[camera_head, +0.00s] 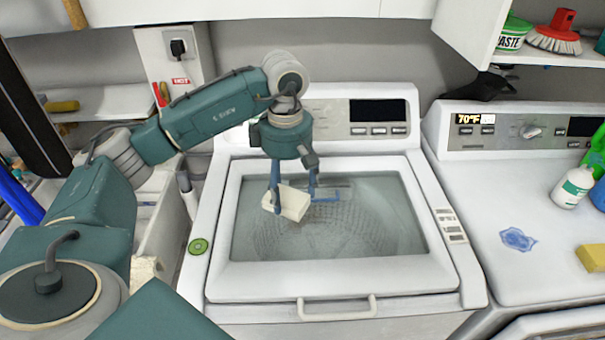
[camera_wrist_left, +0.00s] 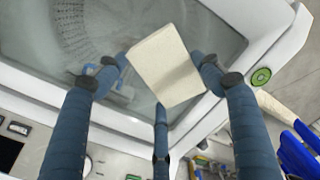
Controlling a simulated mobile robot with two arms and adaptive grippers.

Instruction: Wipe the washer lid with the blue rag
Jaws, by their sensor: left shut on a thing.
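The washer lid (camera_head: 439,270) is shut, with a white frame around a clear glass pane and a front handle. My left gripper (camera_head: 293,197) is over the lid's glass, left of its middle, fingers pointing down. It is shut on a cream block (camera_head: 291,203), tilted between the fingers; the block also shows in the left wrist view (camera_wrist_left: 165,65). I cannot tell whether the block touches the glass. A small flat blue patch (camera_head: 518,239) lies on the right machine's top; I cannot tell whether it is the rag or a stain. My right gripper is out of view.
The right machine (camera_head: 485,200) holds a yellow sponge (camera_head: 593,257) and a white bottle (camera_head: 573,187). A green round sticker (camera_head: 198,246) is on the washer's left edge. The washer's control panel (camera_head: 378,117) stands behind the lid. Shelves with a red brush (camera_head: 556,35) hang top right.

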